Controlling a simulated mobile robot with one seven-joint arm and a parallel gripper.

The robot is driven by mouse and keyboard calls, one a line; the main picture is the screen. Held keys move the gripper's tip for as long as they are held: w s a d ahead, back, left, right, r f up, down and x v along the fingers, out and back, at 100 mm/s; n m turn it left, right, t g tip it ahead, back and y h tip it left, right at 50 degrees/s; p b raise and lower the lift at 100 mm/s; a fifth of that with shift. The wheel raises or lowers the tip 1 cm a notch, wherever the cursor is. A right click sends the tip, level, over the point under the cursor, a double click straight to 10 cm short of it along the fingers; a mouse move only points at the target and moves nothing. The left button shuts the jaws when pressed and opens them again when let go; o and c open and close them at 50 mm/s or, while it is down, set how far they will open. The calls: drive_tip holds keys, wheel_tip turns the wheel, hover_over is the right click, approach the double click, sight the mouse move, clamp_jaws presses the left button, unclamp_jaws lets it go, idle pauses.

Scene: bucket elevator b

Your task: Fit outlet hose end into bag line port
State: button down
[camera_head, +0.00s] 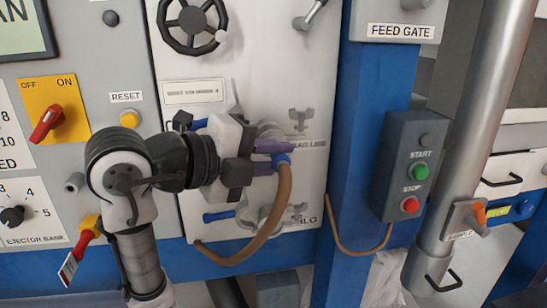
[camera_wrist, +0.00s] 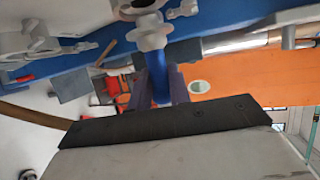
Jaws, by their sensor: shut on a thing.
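My gripper (camera_head: 276,156) is shut with its purple fingers on the blue outlet hose end (camera_head: 283,161). The brown hose (camera_head: 270,220) hangs from it and curves down left. The bag line port (camera_head: 270,131) is a grey fitting on the white panel beside a partly hidden label ending "AG LINE". My gripper covers part of the port. In the wrist view the blue hose end (camera_wrist: 160,85) stands between the purple fingers (camera_wrist: 163,88), in line with a grey fitting (camera_wrist: 150,38). I cannot tell whether it is inserted or only close.
A second grey port (camera_head: 268,217), with a label ending "ILO", and a blue handle (camera_head: 218,216) sit below. A handwheel (camera_head: 192,20) is above. The blue post (camera_head: 350,160) and start-stop box (camera_head: 410,165) stand at right.

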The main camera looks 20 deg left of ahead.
drive_tip(key=shift+w+a, duration=0.7)
drive_tip(key=shift+w, duration=0.35)
idle(0.4)
drive_tip(key=c, duration=1.2)
unclamp_jaws()
drive_tip(key=b+v, duration=0.3)
drive_tip(key=v, duration=1.1)
drive_tip(key=shift+w, duration=0.1)
